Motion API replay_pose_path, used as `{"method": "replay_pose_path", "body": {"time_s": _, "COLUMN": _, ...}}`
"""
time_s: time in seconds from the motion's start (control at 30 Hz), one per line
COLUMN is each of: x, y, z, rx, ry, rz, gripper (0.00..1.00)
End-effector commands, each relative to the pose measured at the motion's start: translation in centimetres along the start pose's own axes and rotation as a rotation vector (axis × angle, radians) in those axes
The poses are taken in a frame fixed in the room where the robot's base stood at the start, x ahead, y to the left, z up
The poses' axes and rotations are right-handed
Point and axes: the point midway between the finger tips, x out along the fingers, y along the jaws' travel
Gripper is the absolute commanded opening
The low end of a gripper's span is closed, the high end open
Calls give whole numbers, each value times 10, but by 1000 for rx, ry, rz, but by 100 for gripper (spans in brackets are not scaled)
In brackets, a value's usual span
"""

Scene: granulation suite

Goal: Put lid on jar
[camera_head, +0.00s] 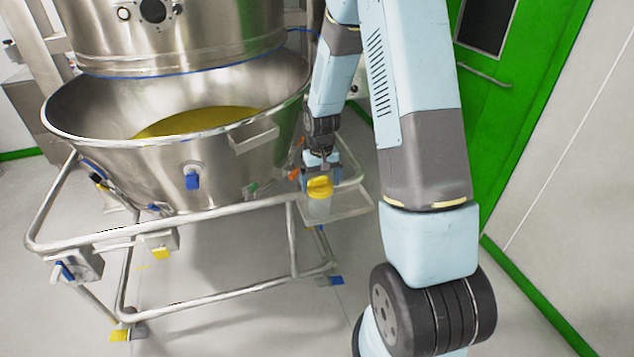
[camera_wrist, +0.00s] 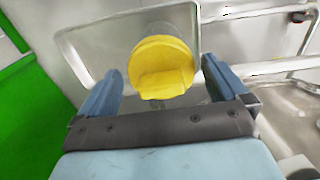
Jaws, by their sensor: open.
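The yellow lid (camera_head: 320,187) sits at the top of the translucent jar (camera_head: 319,207), which stands on a small metal shelf at the right side of the bowl's frame. In the wrist view the round yellow lid (camera_wrist: 161,67) has a raised grip tab and covers most of the jar; a bit of the clear jar (camera_wrist: 172,16) shows behind it. I cannot tell whether the lid is fully seated. My gripper (camera_head: 320,172) is just above the lid. In the wrist view my gripper (camera_wrist: 162,80) is open, with one blue finger on each side of the lid.
The small metal shelf (camera_head: 350,204) hangs off the tubular frame (camera_head: 230,207). A large steel bowl (camera_head: 110,165) holding yellow powder (camera_head: 195,121) is to the left. A green door (camera_head: 510,70) is at the right. The floor at front is clear.

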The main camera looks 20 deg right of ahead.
Motion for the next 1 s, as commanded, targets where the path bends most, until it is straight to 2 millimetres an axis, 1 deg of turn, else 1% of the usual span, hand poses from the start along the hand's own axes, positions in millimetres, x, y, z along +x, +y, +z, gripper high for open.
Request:
{"method": "replay_pose_path", "body": {"time_s": 0.13, "x": -11, "y": 0, "z": -1, "rx": 0, "ry": 2, "rz": 0, "gripper": 100}}
{"method": "replay_pose_path", "body": {"time_s": 0.23, "x": -26, "y": 0, "z": -1, "rx": 0, "ry": 3, "rz": 0, "gripper": 100}}
{"method": "replay_pose_path", "body": {"time_s": 0.5, "x": -78, "y": 0, "z": -2, "rx": 1, "ry": 6, "rz": 1, "gripper": 100}}
{"method": "replay_pose_path", "body": {"time_s": 0.7, "x": -113, "y": 0, "z": -1, "rx": 0, "ry": 3, "rz": 0, "gripper": 100}}
{"method": "replay_pose_path", "body": {"time_s": 0.83, "x": -127, "y": 0, "z": -1, "rx": 1, "ry": 2, "rz": 0, "gripper": 100}}
{"method": "replay_pose_path", "body": {"time_s": 1.0, "x": -135, "y": 0, "z": 0, "rx": 1, "ry": 0, "rz": 0, "gripper": 100}}
